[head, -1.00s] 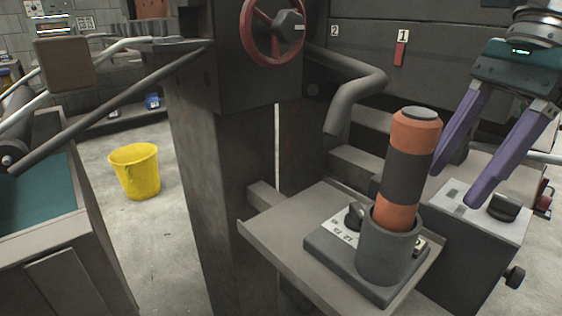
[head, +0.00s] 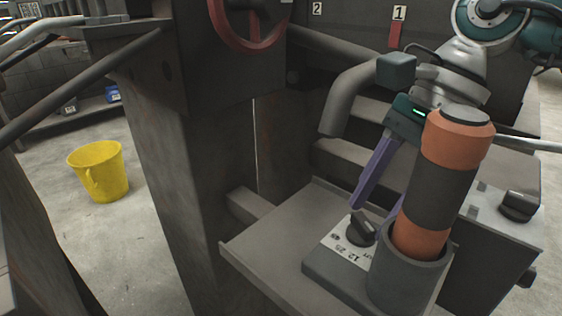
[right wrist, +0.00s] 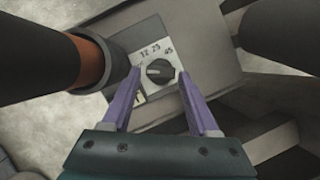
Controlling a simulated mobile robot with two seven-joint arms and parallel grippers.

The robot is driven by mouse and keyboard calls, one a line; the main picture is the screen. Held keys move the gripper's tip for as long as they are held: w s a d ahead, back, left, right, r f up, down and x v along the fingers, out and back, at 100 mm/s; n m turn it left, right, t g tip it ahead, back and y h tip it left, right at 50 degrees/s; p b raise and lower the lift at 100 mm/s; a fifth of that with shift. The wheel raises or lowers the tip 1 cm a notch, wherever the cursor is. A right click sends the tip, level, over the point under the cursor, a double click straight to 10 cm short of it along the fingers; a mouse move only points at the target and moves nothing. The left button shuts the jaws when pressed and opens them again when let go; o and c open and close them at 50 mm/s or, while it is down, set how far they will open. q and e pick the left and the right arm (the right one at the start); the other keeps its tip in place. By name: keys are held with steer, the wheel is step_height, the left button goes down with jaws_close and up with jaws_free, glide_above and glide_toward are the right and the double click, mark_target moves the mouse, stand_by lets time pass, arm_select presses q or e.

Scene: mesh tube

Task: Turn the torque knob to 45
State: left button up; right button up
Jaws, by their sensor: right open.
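The torque knob (head: 361,229) is a small black dial on a pale label plate on the dark base. In the right wrist view the knob (right wrist: 160,71) has the numbers 12, 25 and 45 around it; I cannot read for certain which one it points to. My right gripper (right wrist: 160,72) is open, with one purple fingertip on either side of the knob and small gaps showing. In the head view my right gripper (head: 372,210) comes down behind the orange and black tube, which hides part of one finger. My left gripper is not in view.
The orange and black tube (head: 440,190) stands in a grey cup (head: 408,280) right beside the knob. A bent grey pipe (head: 352,95) and a red wheel (head: 245,40) are close behind. Another black knob (head: 517,205) sits on the box at right. A yellow bucket (head: 98,172) stands on the floor.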

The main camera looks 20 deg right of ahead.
steer(key=shift+a+f, duration=0.15)
steer(key=shift+f, duration=0.15)
jaws_close()
stand_by(0.3)
